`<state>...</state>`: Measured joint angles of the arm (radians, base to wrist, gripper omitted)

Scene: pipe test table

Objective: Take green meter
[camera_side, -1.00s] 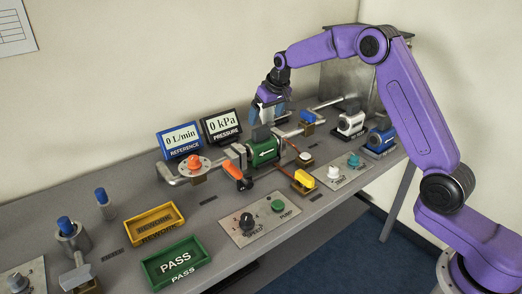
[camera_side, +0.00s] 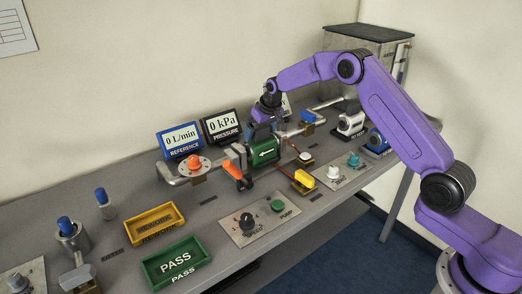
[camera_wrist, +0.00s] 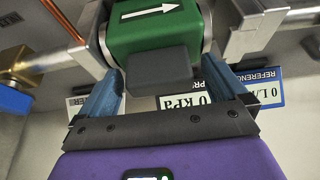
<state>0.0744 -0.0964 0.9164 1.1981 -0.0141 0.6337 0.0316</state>
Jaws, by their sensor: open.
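The green meter (camera_side: 264,151) with a white arrow sits in the pipe line between two metal clamps in the side view. It also fills the top middle of the wrist view (camera_wrist: 157,27), with a dark grey block (camera_wrist: 158,68) on its near side. My gripper (camera_side: 262,127) is behind and just above the meter. In the wrist view its blue fingers (camera_wrist: 160,85) are spread to either side of the grey block, with their tips near the meter's ends. Whether they touch it I cannot tell. The fingers are mostly hidden in the side view.
An orange-handled lever (camera_side: 237,176) is left of the meter and a yellow handle (camera_side: 304,179) is at its front right. The pressure display (camera_side: 221,126) and reference display (camera_side: 180,141) stand behind. A green PASS tray (camera_side: 175,262) and a yellow tray (camera_side: 152,225) are at front left.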

